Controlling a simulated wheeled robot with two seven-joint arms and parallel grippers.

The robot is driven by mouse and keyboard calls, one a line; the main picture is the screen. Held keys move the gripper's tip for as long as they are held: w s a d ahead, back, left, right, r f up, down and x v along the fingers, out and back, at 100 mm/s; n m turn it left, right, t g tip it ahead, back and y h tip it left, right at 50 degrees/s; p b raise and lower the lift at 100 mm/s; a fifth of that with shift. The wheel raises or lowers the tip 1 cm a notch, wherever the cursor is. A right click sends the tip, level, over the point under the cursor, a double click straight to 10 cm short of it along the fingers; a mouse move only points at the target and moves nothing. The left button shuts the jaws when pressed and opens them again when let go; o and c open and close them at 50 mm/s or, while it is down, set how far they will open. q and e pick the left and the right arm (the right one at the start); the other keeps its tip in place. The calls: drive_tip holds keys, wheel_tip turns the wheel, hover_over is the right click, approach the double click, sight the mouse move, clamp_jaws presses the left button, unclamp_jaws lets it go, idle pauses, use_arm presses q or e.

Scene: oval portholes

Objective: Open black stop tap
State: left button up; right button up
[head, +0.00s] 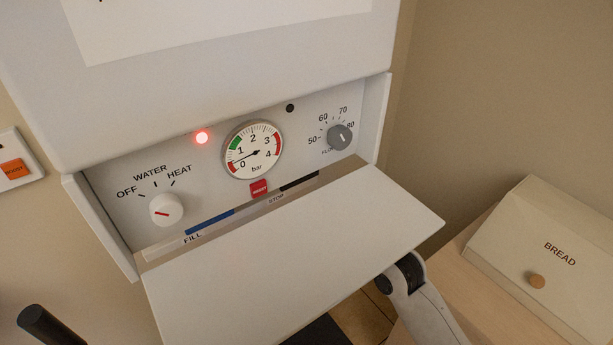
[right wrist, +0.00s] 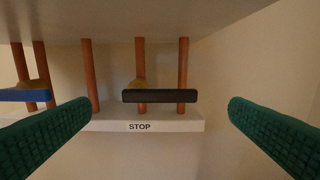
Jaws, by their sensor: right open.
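In the right wrist view the black stop tap (right wrist: 160,96) is a dark bar handle lying level, crosswise to the vertical copper pipe behind it. A brass-coloured body shows just behind it. A pale ledge (right wrist: 172,124) marked STOP is below it. My right gripper (right wrist: 160,118) is open, its two green fingers wide apart on either side of the tap, touching nothing. In the head view my right gripper is hidden below the boiler's flap. A black strip (head: 300,181) shows there near the word STOP. My left gripper is not in view.
A blue tap handle (right wrist: 24,95) is at the left of the right wrist view, near my left finger. Several copper pipes (right wrist: 88,75) hang from the boiler's underside. The boiler's lowered flap (head: 290,250) juts outward. A bread box (head: 545,250) stands at the right.

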drive_tip(key=x, duration=0.6)
drive_tip(key=shift+w+p, duration=0.15)
drive_tip(key=shift+p, duration=0.25)
drive_tip(key=shift+a, duration=0.15)
drive_tip(key=shift+c, duration=0.2)
drive_tip(key=c, duration=1.1)
